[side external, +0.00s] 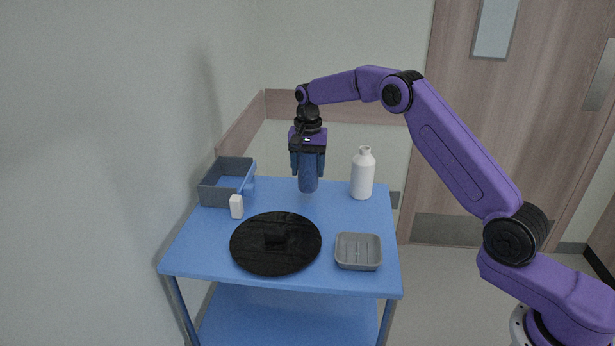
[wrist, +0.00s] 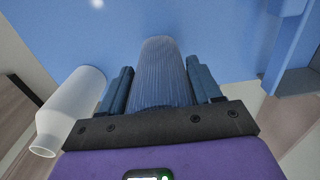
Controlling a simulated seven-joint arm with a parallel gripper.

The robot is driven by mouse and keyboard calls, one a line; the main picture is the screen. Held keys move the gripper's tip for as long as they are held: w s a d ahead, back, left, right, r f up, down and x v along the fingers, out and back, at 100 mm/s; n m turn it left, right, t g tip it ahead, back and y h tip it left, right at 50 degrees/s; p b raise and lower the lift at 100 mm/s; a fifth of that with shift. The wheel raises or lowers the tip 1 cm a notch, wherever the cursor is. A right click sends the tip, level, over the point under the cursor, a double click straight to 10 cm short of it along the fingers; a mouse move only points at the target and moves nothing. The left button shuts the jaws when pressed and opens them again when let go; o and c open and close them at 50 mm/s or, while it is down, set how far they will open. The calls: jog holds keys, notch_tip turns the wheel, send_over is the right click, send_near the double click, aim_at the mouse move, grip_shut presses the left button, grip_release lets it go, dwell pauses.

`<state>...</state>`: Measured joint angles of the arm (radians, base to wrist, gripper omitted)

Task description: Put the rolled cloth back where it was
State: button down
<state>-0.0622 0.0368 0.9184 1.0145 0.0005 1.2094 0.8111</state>
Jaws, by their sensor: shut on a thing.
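The rolled cloth (side external: 308,184) is a dark blue, ribbed roll held upright in my gripper (side external: 308,168), over the back middle of the blue table. In the wrist view the roll (wrist: 160,72) lies between the two blue fingers of my gripper (wrist: 161,88), which are shut on it. Its lower end shows below the fingers in the side view; I cannot tell whether it touches the table. Its upper part is hidden by the gripper.
A white bottle (side external: 362,175) stands right of the roll, also in the wrist view (wrist: 72,105). A grey bin (side external: 212,194) and small white block (side external: 236,207) are left.

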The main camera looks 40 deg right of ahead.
aim_at(307, 177)
jog(key=shift+f, duration=1.6)
jog(key=shift+f, duration=0.1)
jog(key=shift+c, duration=1)
grip_release()
notch_tip(307, 177, up, 11)
jog(key=shift+w+r, duration=0.1)
jog(key=shift+r, duration=0.55)
